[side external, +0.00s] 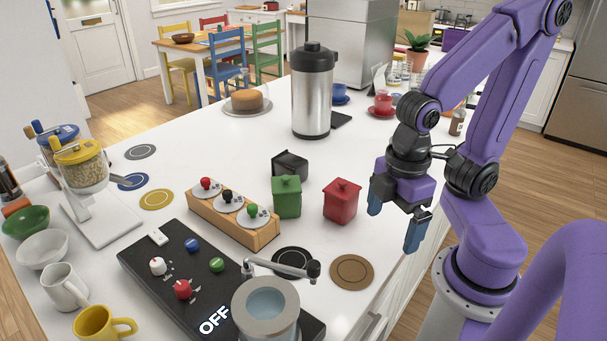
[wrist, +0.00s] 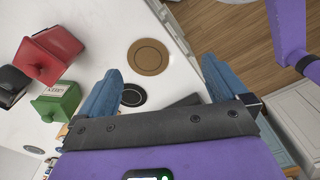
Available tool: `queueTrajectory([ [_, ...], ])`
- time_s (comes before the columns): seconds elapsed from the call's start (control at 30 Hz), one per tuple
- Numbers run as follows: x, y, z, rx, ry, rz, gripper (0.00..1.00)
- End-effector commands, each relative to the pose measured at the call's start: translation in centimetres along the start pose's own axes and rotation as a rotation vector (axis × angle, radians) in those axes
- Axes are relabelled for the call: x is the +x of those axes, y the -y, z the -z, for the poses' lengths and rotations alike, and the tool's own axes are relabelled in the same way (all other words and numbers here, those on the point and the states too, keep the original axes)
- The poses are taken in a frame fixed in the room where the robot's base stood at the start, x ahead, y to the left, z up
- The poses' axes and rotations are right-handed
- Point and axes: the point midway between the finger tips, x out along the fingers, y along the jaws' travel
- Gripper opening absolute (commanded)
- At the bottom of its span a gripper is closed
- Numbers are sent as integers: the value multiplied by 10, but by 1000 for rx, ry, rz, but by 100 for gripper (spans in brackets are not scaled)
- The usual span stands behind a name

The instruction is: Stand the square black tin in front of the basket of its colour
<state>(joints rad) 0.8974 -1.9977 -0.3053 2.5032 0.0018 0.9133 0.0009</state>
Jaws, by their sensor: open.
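The square black tin (side external: 291,166) is on the white counter, partly hidden behind the green tin. It sits lower than its neighbours, shows no knob on top, and appears to lie on its side. It also shows at the left edge of the wrist view (wrist: 13,84). A wooden rack (side external: 232,226) holds round white pieces with red, black and green knobs; the black-knobbed one (side external: 228,202) is in the middle and may be the black basket. My gripper (side external: 396,219) is open and empty, right of the red tin and above the counter's right edge.
The green tin (side external: 287,197) and red tin (side external: 342,200) stand between the black tin and the camera. A black round mat (side external: 292,262) and a brown one (side external: 352,271) lie near the front edge. A tall steel flask (side external: 312,95) stands behind. A black machine (side external: 190,275) is front left.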

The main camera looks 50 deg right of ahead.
Motion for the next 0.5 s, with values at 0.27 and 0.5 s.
queueTrajectory([
  [0.27,-12,-22,26,-31,0,-3,100],
  [0.5,-40,-90,74,-127,5,-9,100],
])
